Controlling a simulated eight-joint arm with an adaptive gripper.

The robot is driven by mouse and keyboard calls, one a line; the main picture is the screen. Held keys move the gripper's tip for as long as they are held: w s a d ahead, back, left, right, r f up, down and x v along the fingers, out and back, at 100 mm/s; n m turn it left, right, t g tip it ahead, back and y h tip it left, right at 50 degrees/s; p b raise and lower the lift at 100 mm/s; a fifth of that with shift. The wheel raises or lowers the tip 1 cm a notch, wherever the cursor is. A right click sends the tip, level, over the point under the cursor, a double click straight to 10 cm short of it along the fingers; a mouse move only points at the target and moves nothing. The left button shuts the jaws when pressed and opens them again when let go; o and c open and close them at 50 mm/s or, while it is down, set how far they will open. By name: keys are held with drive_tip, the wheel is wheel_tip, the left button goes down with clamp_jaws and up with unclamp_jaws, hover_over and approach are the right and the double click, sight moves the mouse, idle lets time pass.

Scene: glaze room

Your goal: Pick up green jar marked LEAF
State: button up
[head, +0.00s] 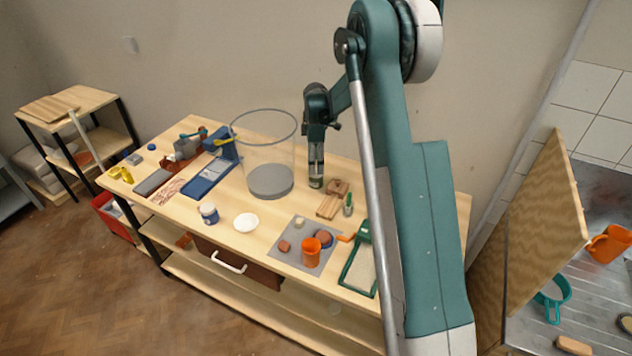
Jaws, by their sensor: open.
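My gripper (316,161) points straight down over the back middle of the workbench. A small dark green jar (316,182) shows right at its fingertips, seemingly standing on the bench; I take it for the LEAF jar, but no marking is readable. The fingers are open. I cannot tell whether they are around the jar or just above it, or whether they touch it. A small green bottle-like thing (348,206) stands apart, to the right and nearer the front.
A large clear cylinder (264,150) stands close left of my gripper. Wooden blocks (329,205) lie just right of the jar. A white-and-blue jar (209,213), a white bowl (246,222) and an orange cup (311,252) stand nearer the front. Bare bench (282,212) lies between.

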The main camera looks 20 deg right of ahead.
drive_tip(key=shift+s+d+f+p, duration=0.1)
drive_tip(key=shift+f+p, duration=0.1)
drive_tip(key=shift+f, duration=1.1)
drive_tip(key=shift+s+f+p, duration=0.1)
drive_tip(key=shift+f+p, duration=0.05)
drive_tip(key=shift+f, duration=1.15)
drive_tip(key=c, duration=1.1)
drive_tip(key=shift+r, duration=0.1)
drive_tip(key=shift+r+b, duration=0.4)
drive_tip(key=shift+r, duration=4.55)
